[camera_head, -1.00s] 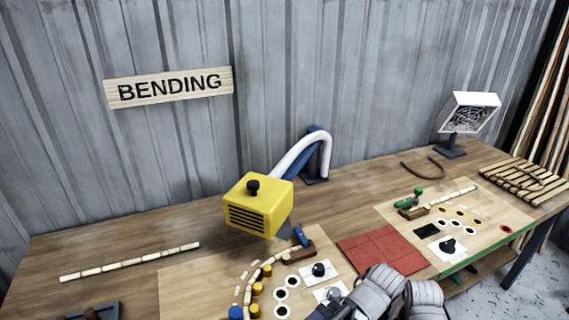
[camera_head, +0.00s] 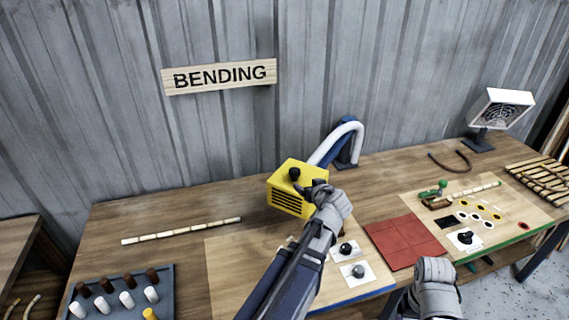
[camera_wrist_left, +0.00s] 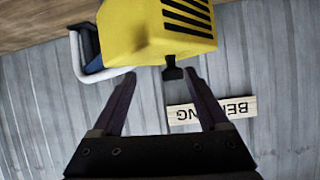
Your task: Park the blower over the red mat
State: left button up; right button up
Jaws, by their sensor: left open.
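The blower is a yellow box (camera_head: 290,190) with dark slots and a black knob (camera_head: 295,174) on top, on a white hose and blue stand. It hangs left of the red mat (camera_head: 405,241), not over it. My left gripper (camera_head: 308,187) is at the blower's right side, close to the knob. In the left wrist view its two fingers (camera_wrist_left: 162,77) are open, with the knob (camera_wrist_left: 172,73) near and between their tips, beside the yellow housing (camera_wrist_left: 150,30). My right wrist shows low right in the head view; its fingers cannot be made out.
A segmented rattan stick (camera_head: 182,231) lies on the bench at left, behind a dark peg tray (camera_head: 122,295). A second board with a green tool (camera_head: 440,187) lies at right. A white fan (camera_head: 497,110) stands behind.

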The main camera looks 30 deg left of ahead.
aim_at(295, 171)
pick_arm(q)
jog(key=shift+n+t+y, duration=0.4)
jog(key=shift+t+y, duration=0.1)
jog(key=a+r, duration=0.3)
jog(key=shift+w+a+f, duration=0.25)
jog(key=shift+w+f, duration=0.15)
jog(key=shift+w, duration=0.05)
jog(key=b+x, duration=0.2)
jog(key=x, duration=0.4)
jog(key=shift+w+a+f+b, duration=0.2)
jog(key=shift+w+a+b, duration=0.05)
jog(key=shift+b, duration=0.15)
pick_arm(e)
jog(key=shift+s+a+f, duration=0.1)
jog(key=shift+s+f, duration=0.05)
jog(key=shift+f, duration=0.4)
jog(key=shift+s+a+f, duration=0.1)
jog(key=shift+s+f, duration=0.05)
jog(key=shift+f, duration=0.35)
pick_arm(q)
grip_shut()
